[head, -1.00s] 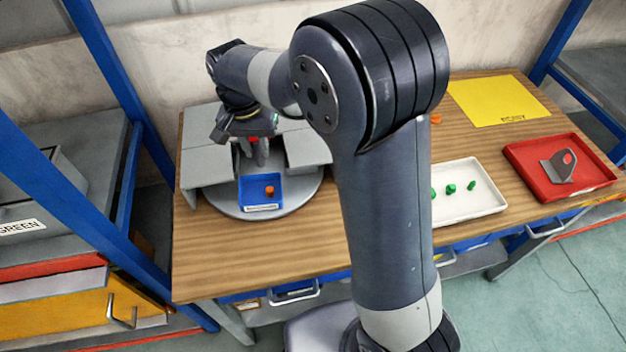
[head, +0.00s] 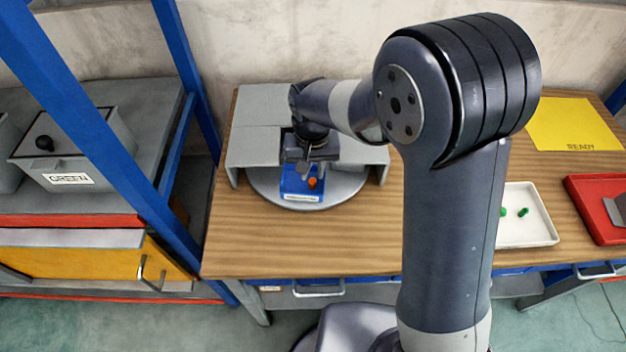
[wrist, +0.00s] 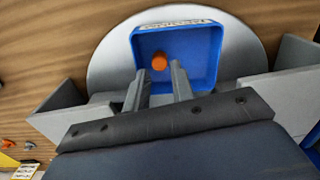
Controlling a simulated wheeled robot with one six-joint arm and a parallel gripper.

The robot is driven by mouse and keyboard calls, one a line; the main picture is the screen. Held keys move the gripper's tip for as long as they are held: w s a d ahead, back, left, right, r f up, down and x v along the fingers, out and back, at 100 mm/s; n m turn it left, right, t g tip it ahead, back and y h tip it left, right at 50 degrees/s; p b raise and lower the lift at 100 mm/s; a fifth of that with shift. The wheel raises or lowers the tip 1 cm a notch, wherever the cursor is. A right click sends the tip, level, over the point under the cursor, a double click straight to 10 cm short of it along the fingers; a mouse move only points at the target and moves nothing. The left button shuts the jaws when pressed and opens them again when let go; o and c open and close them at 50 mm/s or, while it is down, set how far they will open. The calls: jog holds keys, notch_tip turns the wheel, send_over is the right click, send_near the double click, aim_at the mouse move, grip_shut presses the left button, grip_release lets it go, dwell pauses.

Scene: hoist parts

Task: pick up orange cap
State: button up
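The orange cap (head: 312,183) sits in a small blue bin (head: 301,198) on a round grey plate (head: 347,192). In the wrist view the cap (wrist: 159,62) lies on the floor of the blue bin (wrist: 213,38), left of its middle. My gripper (head: 304,170) is over the bin, close to the cap. In the wrist view its two fingers (wrist: 157,82) are apart and point toward the cap, with nothing between them. The cap is just beyond the fingertips. I cannot tell the exact height gap.
Grey panels (head: 252,150) stand on both sides of the bin and close in on my gripper. A white tray (head: 541,230) with green pieces, a red tray (head: 588,213) and a yellow mat (head: 572,122) are at right. The table front is clear.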

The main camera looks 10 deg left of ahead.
aim_at(312, 181)
jog(key=shift+f, duration=1.75)
grip_shut()
jog(key=shift+r, duration=0.1)
